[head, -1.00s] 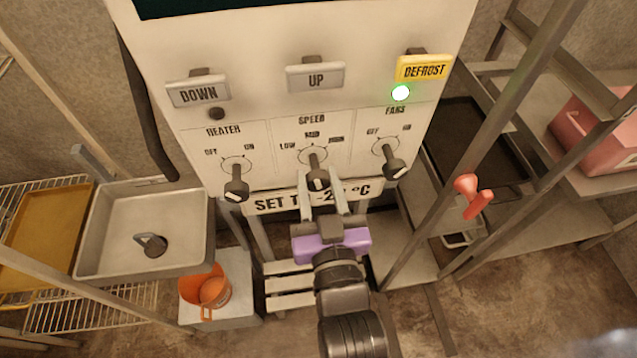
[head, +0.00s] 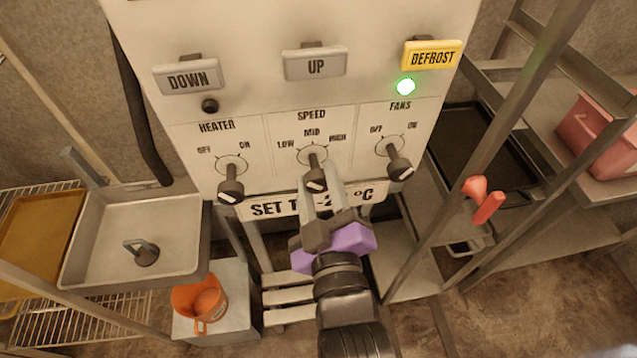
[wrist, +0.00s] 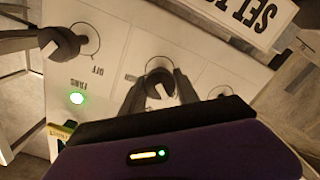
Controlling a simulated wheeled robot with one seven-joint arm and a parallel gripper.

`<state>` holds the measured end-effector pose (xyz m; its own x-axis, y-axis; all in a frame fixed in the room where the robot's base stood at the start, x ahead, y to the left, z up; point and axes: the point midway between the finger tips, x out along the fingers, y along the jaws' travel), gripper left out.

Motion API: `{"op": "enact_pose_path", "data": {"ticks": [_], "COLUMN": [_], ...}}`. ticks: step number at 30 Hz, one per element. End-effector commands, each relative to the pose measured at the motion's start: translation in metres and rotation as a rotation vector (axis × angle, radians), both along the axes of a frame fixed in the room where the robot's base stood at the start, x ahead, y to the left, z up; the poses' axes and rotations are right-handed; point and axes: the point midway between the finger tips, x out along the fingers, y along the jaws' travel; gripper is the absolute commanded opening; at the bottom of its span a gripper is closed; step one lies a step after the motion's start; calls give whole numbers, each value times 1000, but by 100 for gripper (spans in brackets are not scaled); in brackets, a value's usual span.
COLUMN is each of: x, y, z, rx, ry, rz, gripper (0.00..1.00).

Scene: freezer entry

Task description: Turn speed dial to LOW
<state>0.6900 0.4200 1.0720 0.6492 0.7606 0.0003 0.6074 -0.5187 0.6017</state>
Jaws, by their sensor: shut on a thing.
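The speed dial (head: 316,180) is the middle black knob on the white control panel (head: 240,120). Its scale reads LOW at left, MID at top and HIGH at right. My gripper (head: 319,190) comes up from below, its two grey fingers shut on the knob. In the wrist view the speed dial (wrist: 158,88) sits between the fingertips of my gripper (wrist: 160,92). The fingers partly cover the knob, so its exact pointing is hard to read; it looks near MID.
The heater dial (head: 231,188) and fans dial (head: 400,165) flank it. A SET sign (head: 270,207) hangs just below, behind my fingers. DOWN (head: 187,79), UP (head: 314,64) and DEFROST (head: 432,55) buttons are above, with a lit green lamp (head: 406,86).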

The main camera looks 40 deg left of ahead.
Motion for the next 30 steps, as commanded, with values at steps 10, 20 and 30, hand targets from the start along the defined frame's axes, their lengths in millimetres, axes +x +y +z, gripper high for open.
{"op": "enact_pose_path", "data": {"ticks": [10,20,30], "x": [-1,0,-3], "y": [0,0,-3], "z": [-1,-1,-2], "rx": [-15,-13,-13], "ry": [-14,-14,-13], "rz": [1,0,0], "gripper": [0,59,59]}}
